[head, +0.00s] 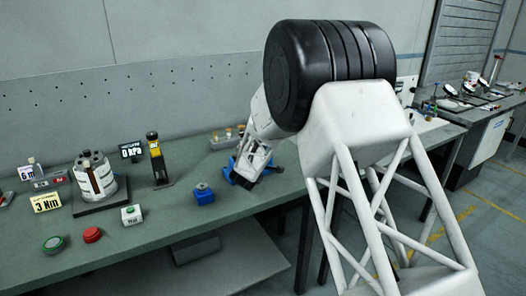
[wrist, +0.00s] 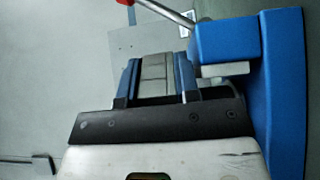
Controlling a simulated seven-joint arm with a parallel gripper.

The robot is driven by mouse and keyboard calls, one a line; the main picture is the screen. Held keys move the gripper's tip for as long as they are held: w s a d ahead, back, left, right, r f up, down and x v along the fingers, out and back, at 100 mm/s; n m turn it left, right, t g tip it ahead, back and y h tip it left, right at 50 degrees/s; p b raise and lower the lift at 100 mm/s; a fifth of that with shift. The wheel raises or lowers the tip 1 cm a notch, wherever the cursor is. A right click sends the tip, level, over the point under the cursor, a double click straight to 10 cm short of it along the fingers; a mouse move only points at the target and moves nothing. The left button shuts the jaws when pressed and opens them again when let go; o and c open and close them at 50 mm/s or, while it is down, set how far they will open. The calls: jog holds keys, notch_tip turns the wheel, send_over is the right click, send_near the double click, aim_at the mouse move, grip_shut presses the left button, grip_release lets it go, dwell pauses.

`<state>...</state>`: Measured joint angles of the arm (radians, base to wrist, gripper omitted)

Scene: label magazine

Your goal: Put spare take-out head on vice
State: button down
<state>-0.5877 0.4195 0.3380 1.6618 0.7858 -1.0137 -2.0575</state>
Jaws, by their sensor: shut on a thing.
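My gripper (head: 243,180) is low over the right part of the bench, beside the blue vice (head: 231,166). In the wrist view my gripper (wrist: 158,82) is shut on a grey block (wrist: 157,72) between its two fingers. The block may be the take-out head; most of it is hidden. The vice (wrist: 285,85) fills the right edge of the wrist view, close beside the right finger, with a metal bar and red end at the top. Whether the block touches the vice cannot be told.
A small blue item with a knob (head: 203,192) stands left of the vice. Small items stand behind the vice.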

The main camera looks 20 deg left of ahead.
jog(key=c, duration=0.8)
grip_release()
jog(key=shift+f, duration=0.25)
jog(key=shift+f, duration=0.2)
jog(key=shift+s+f, duration=0.15)
jog(key=shift+c, duration=0.3)
jog(key=shift+s, duration=0.3)
jog(key=shift+o, duration=0.4)
jog(key=shift+s, duration=0.65)
jog(key=shift+s+a+r, duration=0.1)
jog(key=shift+s+r, duration=0.1)
jog(key=shift+s, duration=0.75)
jog(key=shift+s+a+r, duration=0.1)
jog(key=shift+s+r, duration=0.05)
jog(key=shift+s, duration=0.75)
jog(key=shift+s+r, duration=0.2)
jog(key=shift+s, duration=0.75)
